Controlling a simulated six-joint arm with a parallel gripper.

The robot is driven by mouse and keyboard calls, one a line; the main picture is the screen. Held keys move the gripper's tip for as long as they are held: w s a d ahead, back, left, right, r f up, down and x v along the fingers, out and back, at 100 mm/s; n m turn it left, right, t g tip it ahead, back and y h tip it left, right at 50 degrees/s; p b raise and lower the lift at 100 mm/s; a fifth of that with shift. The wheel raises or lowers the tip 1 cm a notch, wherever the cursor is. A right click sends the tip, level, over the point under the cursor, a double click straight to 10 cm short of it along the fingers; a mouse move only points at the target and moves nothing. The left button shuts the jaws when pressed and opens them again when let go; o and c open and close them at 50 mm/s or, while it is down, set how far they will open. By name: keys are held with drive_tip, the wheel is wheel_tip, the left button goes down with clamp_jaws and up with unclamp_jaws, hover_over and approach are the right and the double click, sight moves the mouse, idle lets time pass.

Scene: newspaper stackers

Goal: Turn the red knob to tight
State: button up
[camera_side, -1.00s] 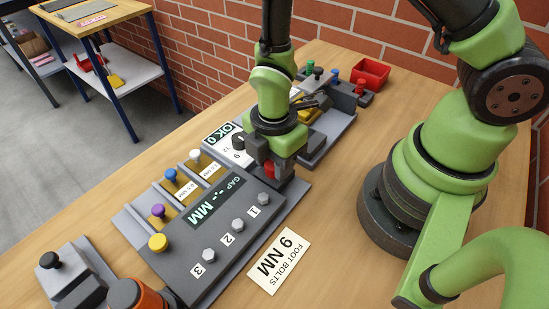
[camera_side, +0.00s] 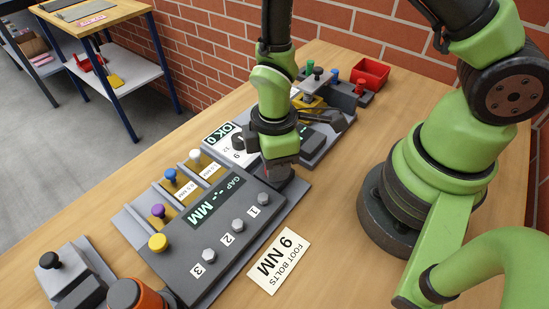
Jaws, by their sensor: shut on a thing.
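My gripper (camera_side: 279,168) points straight down at the far right corner of the dark grey gauge panel (camera_side: 190,258). It is shut on the red knob, which its fingers almost wholly hide in this view. The knob's pointer and any tight mark cannot be seen. The panel's display (camera_side: 215,203) reads "GAP -.- MM". Three hex bolts, numbered 1 (camera_side: 263,198), 2 (camera_side: 237,225) and 3 (camera_side: 209,255), stand along its near right side.
Yellow (camera_side: 158,243), purple, blue and white knobs line the panel's left side. A "FOOT BOLTS 9 NM" card (camera_side: 279,262) lies to the right. A red bin (camera_side: 370,73) stands at the back near the brick wall. Bare table lies between the card and my base.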

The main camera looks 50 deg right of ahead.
idle(0.3)
drive_tip(key=o, duration=0.9)
drive_tip(key=shift+r, duration=0.1)
wheel_tip(320, 180, up, 10)
drive_tip(key=shift+f, duration=0.1)
